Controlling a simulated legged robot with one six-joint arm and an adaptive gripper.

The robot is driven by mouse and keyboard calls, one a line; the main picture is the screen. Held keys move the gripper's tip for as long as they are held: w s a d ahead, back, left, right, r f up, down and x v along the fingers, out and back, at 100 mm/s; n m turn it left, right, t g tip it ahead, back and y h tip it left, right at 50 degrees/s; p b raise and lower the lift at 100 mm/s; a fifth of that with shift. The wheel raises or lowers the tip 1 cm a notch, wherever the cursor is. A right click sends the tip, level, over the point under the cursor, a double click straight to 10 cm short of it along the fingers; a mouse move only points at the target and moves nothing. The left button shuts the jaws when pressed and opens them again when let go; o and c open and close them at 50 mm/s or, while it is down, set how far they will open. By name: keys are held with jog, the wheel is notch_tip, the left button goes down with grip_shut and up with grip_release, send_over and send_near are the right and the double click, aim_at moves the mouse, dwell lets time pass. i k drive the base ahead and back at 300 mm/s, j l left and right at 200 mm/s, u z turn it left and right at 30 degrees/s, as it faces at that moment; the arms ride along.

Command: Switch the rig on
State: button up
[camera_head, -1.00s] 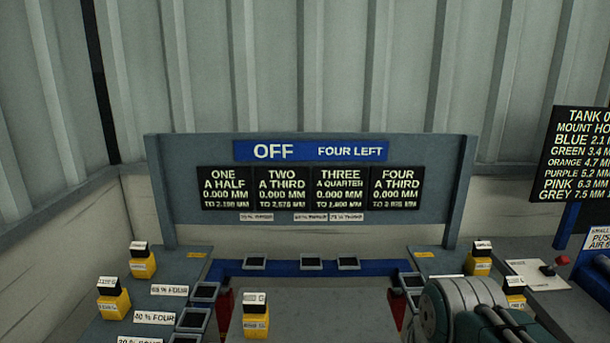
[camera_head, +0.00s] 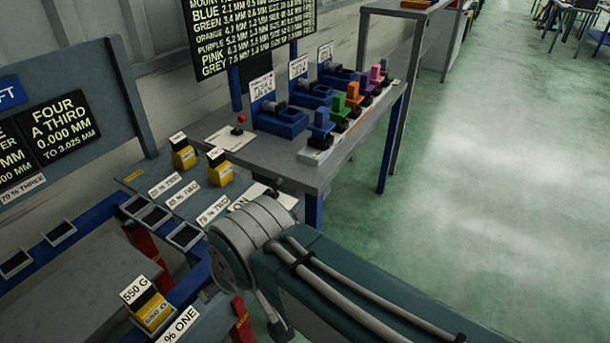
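The rig's sign board (camera_head: 75,110) stands at the left, cut off by the frame edge. Its visible panel reads "FOUR A THIRD 0.000 MM". A white plate with an "ON" label (camera_head: 240,204) lies at the near right end of the rig's bench, partly hidden behind my arm. A small dark knob (camera_head: 277,184) stands at this plate's far edge. My arm crosses the lower middle of the picture and covers part of the bench. I cannot make out my gripper.
Yellow weights (camera_head: 220,172) with black tops stand on the bench, one (camera_head: 150,308) labelled 550 G. Dark square trays (camera_head: 60,231) line a blue rail. A grey table (camera_head: 345,150) behind holds blue fixtures, coloured blocks and a red-knobbed lever (camera_head: 241,119). Green floor (camera_head: 460,170) is open at right.

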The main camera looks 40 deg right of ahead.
aim_at(277, 184)
jog(key=z, duration=1)
